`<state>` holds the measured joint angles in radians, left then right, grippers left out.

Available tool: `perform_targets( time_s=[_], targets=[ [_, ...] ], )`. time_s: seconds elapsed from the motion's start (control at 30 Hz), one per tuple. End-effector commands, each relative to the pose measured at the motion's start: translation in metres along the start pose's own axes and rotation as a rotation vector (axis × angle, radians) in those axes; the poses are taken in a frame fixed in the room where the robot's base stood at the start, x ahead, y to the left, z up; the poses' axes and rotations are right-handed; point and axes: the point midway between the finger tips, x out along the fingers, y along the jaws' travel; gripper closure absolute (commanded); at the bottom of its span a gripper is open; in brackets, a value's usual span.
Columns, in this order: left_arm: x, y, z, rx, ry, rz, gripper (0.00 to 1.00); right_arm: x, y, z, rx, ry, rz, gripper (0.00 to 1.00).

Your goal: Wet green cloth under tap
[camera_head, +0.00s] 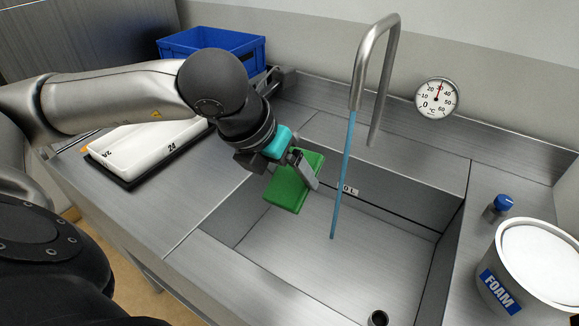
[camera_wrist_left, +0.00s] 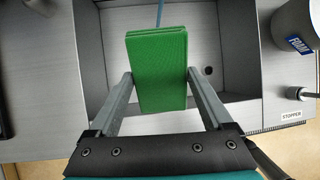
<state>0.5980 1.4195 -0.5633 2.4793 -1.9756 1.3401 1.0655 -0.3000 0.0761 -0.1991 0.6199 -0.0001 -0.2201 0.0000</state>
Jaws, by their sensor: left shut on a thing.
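The green cloth (camera_head: 291,184) is a folded pad held in my left gripper (camera_head: 302,172) above the left part of the sink basin (camera_head: 300,240). In the left wrist view the cloth (camera_wrist_left: 158,72) sits between the two fingers of the left gripper (camera_wrist_left: 158,85). The tap (camera_head: 371,75) is a tall bent metal pipe, and a thin blue stream of water (camera_head: 344,175) falls from it into the basin. The stream is to the right of the cloth in the head view, apart from it. My right gripper is not in view.
A blue crate (camera_head: 212,43) and a white tray (camera_head: 145,150) marked 24 stand left of the basin. A FOAM bucket (camera_head: 530,265) and a blue-topped stopper (camera_head: 499,206) stand on the right. A round dial (camera_head: 437,98) is on the back wall. The basin has free room.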

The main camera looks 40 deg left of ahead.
Motion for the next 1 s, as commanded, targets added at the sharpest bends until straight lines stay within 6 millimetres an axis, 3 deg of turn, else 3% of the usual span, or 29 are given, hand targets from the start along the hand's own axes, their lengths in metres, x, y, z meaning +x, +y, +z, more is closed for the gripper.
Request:
perform_targets(
  time_s=[0.5,1.0],
  targets=[
    [0.029,-0.011,0.036,-0.001,0.002,-0.002,0.61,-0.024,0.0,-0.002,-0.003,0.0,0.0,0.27],
    [0.062,-0.02,0.073,-0.002,0.002,-0.001,0.61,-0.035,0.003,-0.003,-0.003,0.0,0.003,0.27]
  ],
)
